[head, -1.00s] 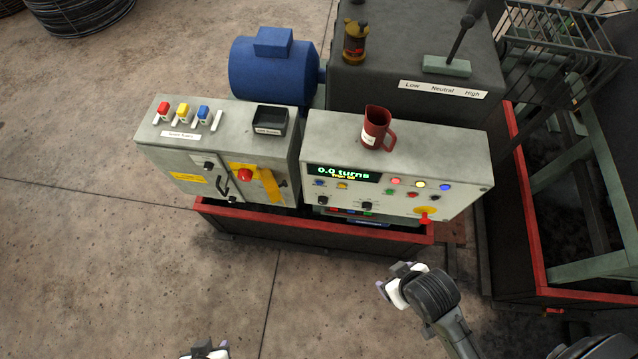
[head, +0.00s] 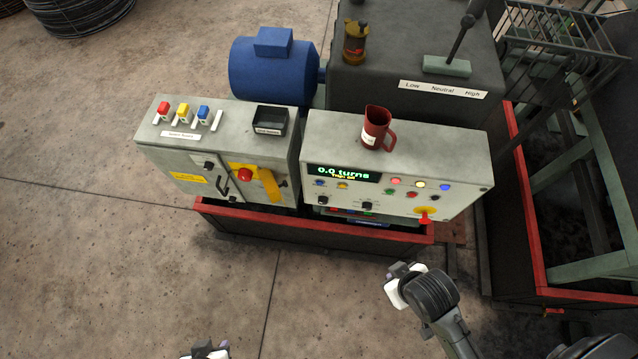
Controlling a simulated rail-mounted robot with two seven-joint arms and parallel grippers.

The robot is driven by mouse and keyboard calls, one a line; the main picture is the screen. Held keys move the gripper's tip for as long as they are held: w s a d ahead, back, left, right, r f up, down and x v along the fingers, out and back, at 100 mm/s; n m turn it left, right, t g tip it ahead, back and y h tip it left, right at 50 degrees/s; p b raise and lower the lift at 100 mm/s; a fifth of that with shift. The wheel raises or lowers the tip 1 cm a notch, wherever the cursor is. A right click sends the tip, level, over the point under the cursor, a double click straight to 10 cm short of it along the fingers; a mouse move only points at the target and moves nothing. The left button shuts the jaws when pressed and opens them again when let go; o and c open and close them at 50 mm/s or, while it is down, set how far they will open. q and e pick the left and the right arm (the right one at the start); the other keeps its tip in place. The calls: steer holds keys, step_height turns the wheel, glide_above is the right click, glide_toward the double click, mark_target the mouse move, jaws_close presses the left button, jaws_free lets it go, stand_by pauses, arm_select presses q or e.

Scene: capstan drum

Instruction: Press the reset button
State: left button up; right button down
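The control box (head: 458,160) has a green display (head: 344,173) reading "0.0 turns". Its front carries small buttons: a blue one (head: 319,183) and a yellow one (head: 342,186) under the display, and several coloured ones at the right. The labels are too small to read, so I cannot tell which is the reset button. My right gripper (head: 398,283) is in front of and below the box, apart from it; its fingers are mostly hidden by the wrist. My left gripper (head: 207,351) just shows at the bottom edge, far from the box, mostly cut off.
A second cabinet (head: 155,155) with switches and a red knob (head: 244,175) stands to the left. A red jug (head: 376,128) stands on the control box. A red-rimmed base (head: 300,228) runs below both boxes. The floor in front is clear.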

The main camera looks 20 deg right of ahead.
steer(key=shift+d, duration=0.15)
steer(key=shift+w, duration=0.15)
stand_by(0.6)
steer(key=w+a+f+t+y+b, duration=0.1)
steer(key=w+a+f+t+b, duration=0.15)
steer(key=w+f+b, duration=0.95)
steer(key=w+a+f+t+b, duration=0.2)
steer(key=w+a+f+b, duration=0.1)
steer(key=w+f+b, duration=0.95)
steer(key=w+a+f+m+t+y+b, duration=0.1)
steer(key=w+a+f+m+t+b, duration=0.15)
steer(key=f, duration=0.25)
steer(key=r+m+t, duration=0.1)
steer(key=w+a+r+m+t+y, duration=0.1)
steer(key=r+t, duration=0.1)
steer(key=r+m+t+y+p, duration=0.1)
steer(key=t, duration=0.1)
steer(key=shift+w+a+r+m, duration=0.3)
steer(key=shift+a+r+m, duration=0.05)
steer(key=shift+r, duration=0.05)
